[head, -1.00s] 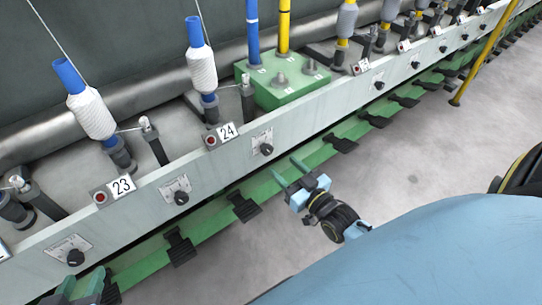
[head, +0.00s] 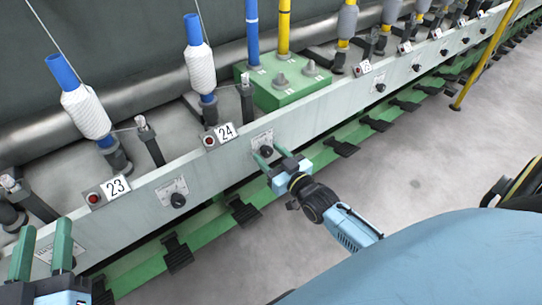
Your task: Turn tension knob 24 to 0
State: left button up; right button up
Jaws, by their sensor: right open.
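Tension knob 24 (head: 267,151) is a small black knob on a pale scale plate, on the light rail just right of the number 24 label (head: 226,131). My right gripper (head: 270,155) is open, with its two green fingers pointing at the knob, one to each side of it in the picture. I cannot tell whether they touch it. The fingers partly cover the scale, and the pointer setting is too small to read. My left gripper (head: 46,230) is open and empty at the lower left, in front of the rail.
Another knob (head: 178,200) sits on the rail right of the 23 label (head: 115,187). White yarn bobbins (head: 200,68) stand behind the rail. A green box (head: 285,90) is behind too. Black pedals (head: 243,211) line the green lower bar. A yellow pole (head: 483,62) stands right. The grey floor is clear.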

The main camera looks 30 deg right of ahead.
jog(key=c, duration=1)
pick_arm(q)
jog(key=shift+f, duration=0.1)
pick_arm(e)
jog(key=shift+o, duration=0.2)
jog(key=shift+r+n+p, duration=0.1)
jog(key=shift+n+p, duration=0.7)
pick_arm(q)
jog(key=s+a+f+g+y+p, duration=0.2)
jog(key=s+a+f+g+y, duration=0.1)
jog(key=f+g, duration=0.6)
pick_arm(e)
jog(key=shift+n, duration=1)
jog(key=n+p, duration=0.1)
jog(key=n, duration=0.4)
jog(key=shift+p, duration=0.4)
pick_arm(q)
jog(key=s+a+f+g+y, duration=0.1)
jog(key=s+a+f+g, duration=0.1)
jog(key=s, duration=0.3)
jog(key=s+a+f+n+g+y, duration=0.1)
jog(key=s+a+f+g, duration=0.1)
jog(key=s+f+g, duration=0.2)
jog(key=shift+s+a+f, duration=0.25)
jog(key=shift+s+f, duration=0.55)
jog(key=shift+s, duration=0.05)
pick_arm(e)
jog(key=shift+n, duration=0.8)
jog(key=o, duration=1)
jog(key=shift+c, duration=0.2)
